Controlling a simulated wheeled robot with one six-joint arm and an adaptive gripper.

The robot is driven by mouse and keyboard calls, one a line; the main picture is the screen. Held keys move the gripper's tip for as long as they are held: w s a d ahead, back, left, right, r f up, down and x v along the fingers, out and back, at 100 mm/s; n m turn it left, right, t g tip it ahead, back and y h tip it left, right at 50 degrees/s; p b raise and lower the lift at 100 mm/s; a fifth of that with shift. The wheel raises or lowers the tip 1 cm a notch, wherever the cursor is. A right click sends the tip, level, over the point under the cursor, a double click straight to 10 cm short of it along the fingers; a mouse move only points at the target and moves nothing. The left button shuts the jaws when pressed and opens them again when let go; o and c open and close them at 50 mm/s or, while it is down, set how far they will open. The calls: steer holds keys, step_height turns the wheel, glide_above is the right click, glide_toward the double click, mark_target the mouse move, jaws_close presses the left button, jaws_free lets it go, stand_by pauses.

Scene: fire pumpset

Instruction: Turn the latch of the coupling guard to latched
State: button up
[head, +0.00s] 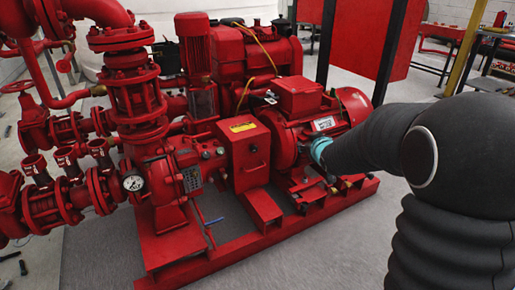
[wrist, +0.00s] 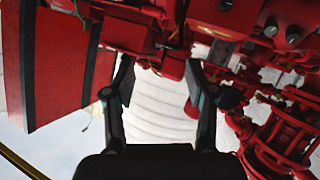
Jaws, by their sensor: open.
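The coupling guard (head: 243,152) is a red box with a yellow label on top, between the pump and the red motor (head: 325,122) in the head view. A small dark fitting shows on its front face; I cannot tell whether this is the latch or how it is turned. My gripper (wrist: 160,70) is open in the wrist view, its two dark fingers apart with nothing clearly held between them. Red machine parts show beyond the fingertips. In the head view my arm reaches in from the right, its end in front of the motor, right of the guard.
The red base frame (head: 262,233) runs along the floor below the guard. Red pipes and valves with a pressure gauge (head: 133,182) crowd the left. A blue-handled item (head: 213,221) lies by the frame.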

steer(key=w+a+f+n+t+y, duration=0.1)
steer(key=w+a+f+n+y, duration=0.15)
steer(key=w+a+f, duration=0.45)
steer(key=n+y+b, duration=0.1)
steer(key=n+y, duration=0.2)
steer(key=y, duration=0.2)
glide_toward(255, 149)
steer(key=shift+m+t, duration=0.25)
steer(key=shift+t, duration=0.15)
steer(key=x, duration=0.9)
steer(key=shift+a+f, duration=0.3)
steer(key=shift+f, duration=0.05)
jaws_close()
